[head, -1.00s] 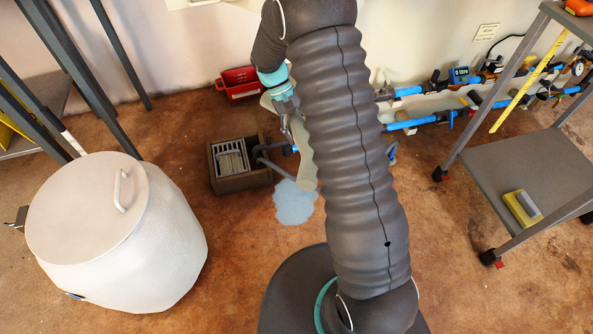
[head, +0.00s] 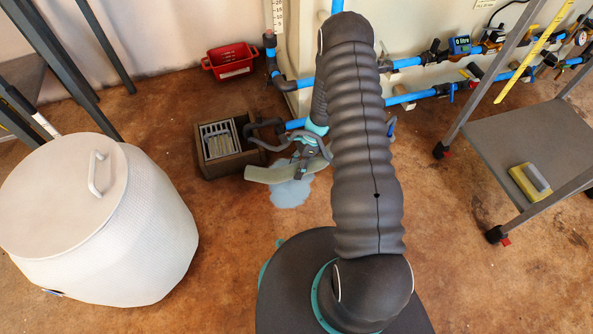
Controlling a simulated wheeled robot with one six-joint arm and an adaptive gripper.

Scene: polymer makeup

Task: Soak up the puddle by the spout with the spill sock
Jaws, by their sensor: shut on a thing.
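The spill sock (head: 265,175) is a pale grey-green tube. My gripper (head: 302,172) is shut on it, and my arm hides part of its right side. The sock lies nearly level across the picture, over the far edge of the pale blue puddle (head: 290,195). I cannot tell whether it touches the puddle or the floor. The puddle spreads on the brown floor, with its near part uncovered. The grey spout (head: 262,127) at the end of the blue pipe is just behind the gripper, beside the drain box.
A drain box (head: 234,165) with a grate stands left of the puddle. A red bin (head: 228,66) is by the wall. A large white lidded drum (head: 150,235) stands at left. A grey cart (head: 530,135) holds a yellow sponge-like block (head: 530,182) at right.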

